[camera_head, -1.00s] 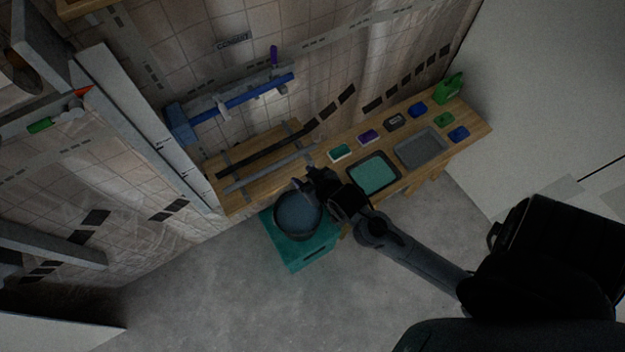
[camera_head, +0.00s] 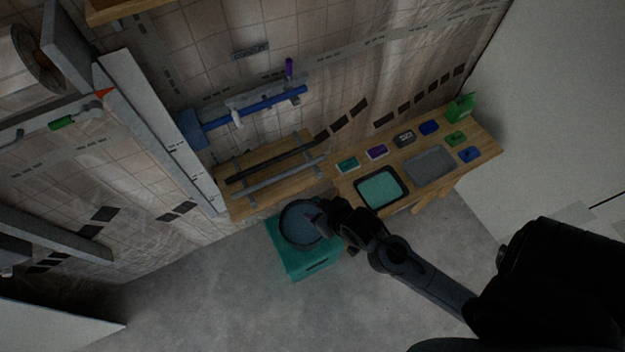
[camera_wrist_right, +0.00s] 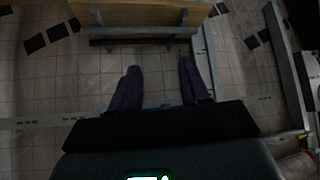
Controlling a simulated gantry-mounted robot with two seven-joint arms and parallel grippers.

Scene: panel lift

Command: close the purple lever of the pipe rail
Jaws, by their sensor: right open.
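The purple lever (camera_head: 289,68) stands upright at the right part of the pipe rail (camera_head: 258,93) on the tiled wall in the head view. A long blue bar (camera_head: 262,106) runs along the rail, with a blue block (camera_head: 193,128) at its left end. My right gripper (camera_head: 318,211) is well below the lever and apart from it, over the round dark bucket. In the right wrist view its two dark purple fingers (camera_wrist_right: 158,70) are spread with nothing between them. The lever cannot be made out in the wrist view. My left gripper is not in view.
The dark bucket (camera_head: 302,238) stands on a teal crate (camera_head: 296,262). A wooden bench (camera_head: 345,192) holds trays and small coloured boxes. A wooden rack (camera_head: 235,205) with dark and grey bars lies between gripper and rail. The floor (camera_head: 200,295) at left is clear.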

